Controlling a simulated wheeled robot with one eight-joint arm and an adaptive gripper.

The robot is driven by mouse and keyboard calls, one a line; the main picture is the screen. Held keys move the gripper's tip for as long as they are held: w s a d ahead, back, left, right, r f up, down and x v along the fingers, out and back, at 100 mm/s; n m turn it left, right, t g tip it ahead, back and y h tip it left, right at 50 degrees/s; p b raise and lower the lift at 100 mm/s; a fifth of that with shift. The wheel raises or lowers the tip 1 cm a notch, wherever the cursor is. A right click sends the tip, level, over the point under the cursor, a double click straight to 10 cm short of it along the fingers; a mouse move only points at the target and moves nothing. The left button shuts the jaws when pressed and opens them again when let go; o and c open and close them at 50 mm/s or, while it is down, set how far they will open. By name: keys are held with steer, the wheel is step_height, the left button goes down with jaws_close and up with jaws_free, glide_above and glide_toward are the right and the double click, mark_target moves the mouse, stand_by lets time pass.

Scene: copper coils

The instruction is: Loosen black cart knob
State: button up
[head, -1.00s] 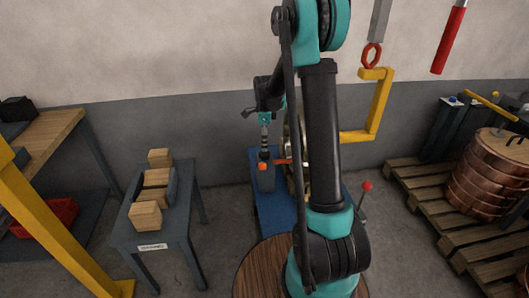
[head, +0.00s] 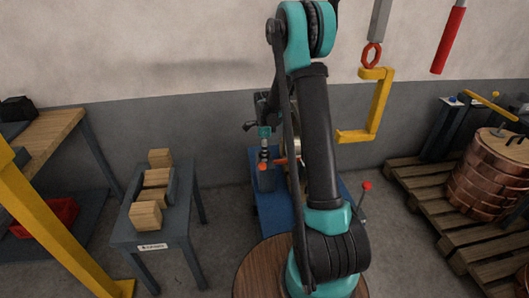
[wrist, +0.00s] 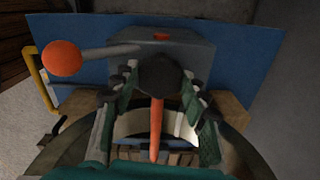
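The black knob (wrist: 164,74) shows in the middle of the wrist view, in front of a grey block on a blue cart (wrist: 250,45). My gripper (wrist: 163,80) has one finger on each side of the knob, with the tips close to its edges. I cannot tell whether the fingers touch it. An orange pointed piece (wrist: 156,130) extends below the knob between the fingers. In the head view my gripper (head: 264,155) is low over the blue cart (head: 270,212), partly behind my arm. The knob cannot be made out there.
A grey lever with an orange ball (wrist: 62,57) sits left of the knob, near my left finger. In the head view, a small table with wooden blocks (head: 155,178) stands left. Copper coils (head: 474,185) on a pallet stand right. A yellow hook (head: 376,105) hangs behind my arm.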

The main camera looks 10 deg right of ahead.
steer(key=c, duration=0.5)
